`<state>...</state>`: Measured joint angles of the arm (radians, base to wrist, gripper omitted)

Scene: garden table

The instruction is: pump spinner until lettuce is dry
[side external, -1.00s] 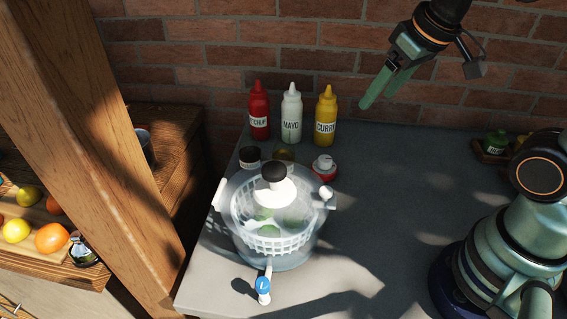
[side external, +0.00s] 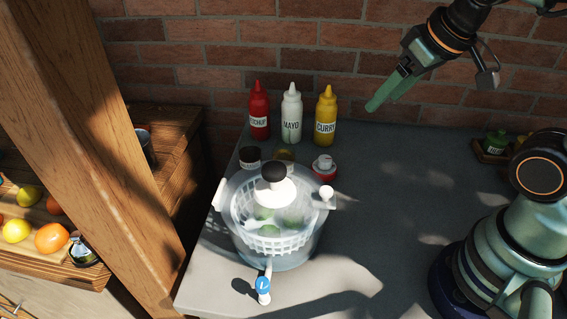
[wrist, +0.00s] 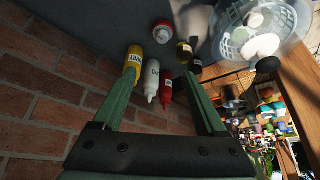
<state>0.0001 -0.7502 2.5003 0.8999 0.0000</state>
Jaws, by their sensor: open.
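The salad spinner (side external: 240,215) stands on the grey tabletop near its left front corner. It has a clear bowl, a white basket and a black pump knob (side external: 274,172) on a white lid hub. Green lettuce (side external: 265,213) shows dimly inside. In the wrist view the spinner (wrist: 290,22) is at the top right, with its knob (wrist: 267,65) pointing down in the picture. My gripper (side external: 372,106) is open and empty, raised right of the yellow bottle and well apart from the spinner. In the wrist view its green fingers (wrist: 165,82) are spread wide.
Ketchup (side external: 259,115), mayo (side external: 291,117) and curry (side external: 326,120) bottles stand by the brick wall behind the spinner. Small jars (side external: 250,157) and a red-and-white item (side external: 324,168) sit close behind it. A wooden post (side external: 95,140) rises at left. The table's middle is clear.

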